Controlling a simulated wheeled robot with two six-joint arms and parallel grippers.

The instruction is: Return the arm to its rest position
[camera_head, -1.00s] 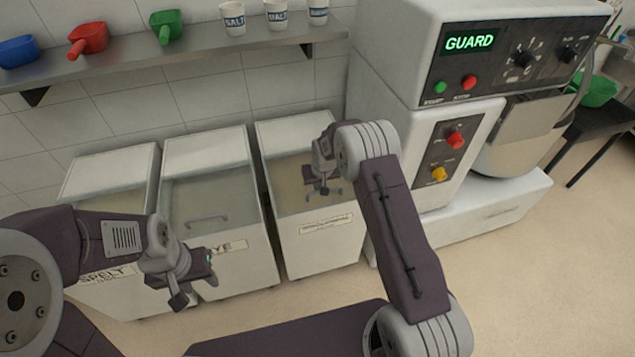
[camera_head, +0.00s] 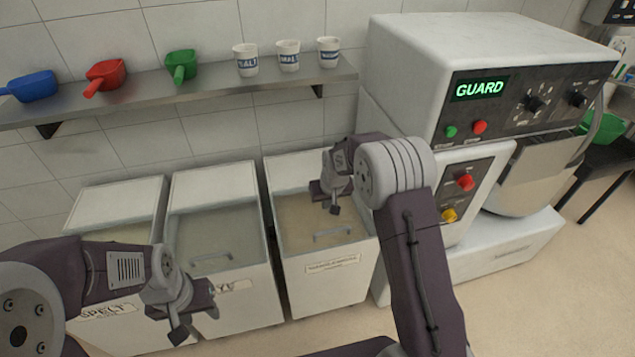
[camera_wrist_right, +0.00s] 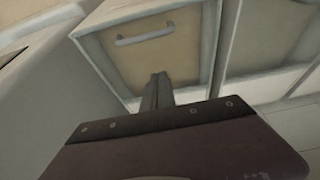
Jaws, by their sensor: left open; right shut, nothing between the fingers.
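My right arm reaches up in front of the bins. Its gripper (camera_head: 334,207) hangs over the right-hand bin (camera_head: 325,284), with nothing between the fingers. In the right wrist view the gripper (camera_wrist_right: 158,78) is shut, and that bin with its handle (camera_wrist_right: 146,35) shows beyond it. My left gripper (camera_head: 192,322) is low at the left, in front of the spelt and rye bins. It is open and empty. The tips of the left fingers are small and partly unclear.
Bins marked spelt (camera_head: 110,312) and rye (camera_head: 240,298) stand along the wall. A shelf (camera_head: 215,95) above holds blue, red and green scoops and several cups. A mixer (camera_head: 455,75) showing GUARD stands right of the bins. Open floor (camera_head: 540,310) lies at the front right.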

